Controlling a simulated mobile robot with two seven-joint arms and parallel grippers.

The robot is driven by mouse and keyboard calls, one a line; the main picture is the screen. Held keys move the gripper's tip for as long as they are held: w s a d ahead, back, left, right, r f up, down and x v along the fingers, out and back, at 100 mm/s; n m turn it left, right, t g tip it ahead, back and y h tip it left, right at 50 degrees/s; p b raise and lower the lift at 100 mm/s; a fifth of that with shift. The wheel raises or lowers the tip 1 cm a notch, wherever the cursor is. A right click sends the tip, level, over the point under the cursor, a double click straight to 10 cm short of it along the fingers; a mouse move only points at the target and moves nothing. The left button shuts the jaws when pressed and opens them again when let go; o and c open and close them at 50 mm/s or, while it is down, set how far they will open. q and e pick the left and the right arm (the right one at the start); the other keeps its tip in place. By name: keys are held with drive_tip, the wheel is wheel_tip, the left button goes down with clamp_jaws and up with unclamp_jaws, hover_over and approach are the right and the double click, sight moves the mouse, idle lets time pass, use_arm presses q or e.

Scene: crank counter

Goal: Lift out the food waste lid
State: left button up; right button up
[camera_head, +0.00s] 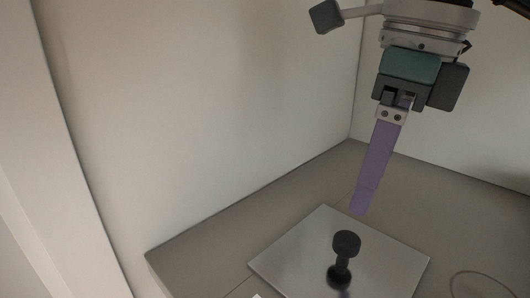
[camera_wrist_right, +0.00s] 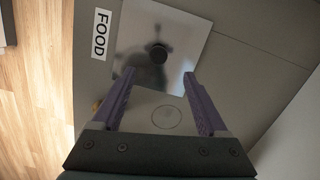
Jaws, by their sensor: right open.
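The food waste lid (camera_head: 300,255) is a flat, square metal plate lying on the grey counter, with an upright black knob (camera_head: 346,244) in its middle. The lid (camera_wrist_right: 190,35) also shows in the right wrist view, with its round knob (camera_wrist_right: 158,53) beyond the fingertips. My right gripper (camera_head: 359,203) hangs above the lid, apart from the knob, with purple fingers seen nearly edge-on. In the right wrist view its two fingers (camera_wrist_right: 160,78) are spread wide with nothing between them. My left gripper is not in view.
A white label reading FOOD (camera_wrist_right: 102,34) lies beside the lid. White walls (camera_head: 200,100) stand behind and left of the counter (camera_head: 200,240). Wooden floor (camera_wrist_right: 40,60) lies past its edge.

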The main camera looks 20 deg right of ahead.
sight(346, 237)
drive_tip(key=f, duration=0.8)
drive_tip(key=shift+w+a+f, duration=0.3)
drive_tip(key=shift+a, duration=0.1)
clamp_jaws()
drive_tip(key=c, duration=0.7)
unclamp_jaws()
clamp_jaws()
drive_tip(key=shift+r+p, duration=0.4)
drive_tip(key=shift+r, duration=0.4)
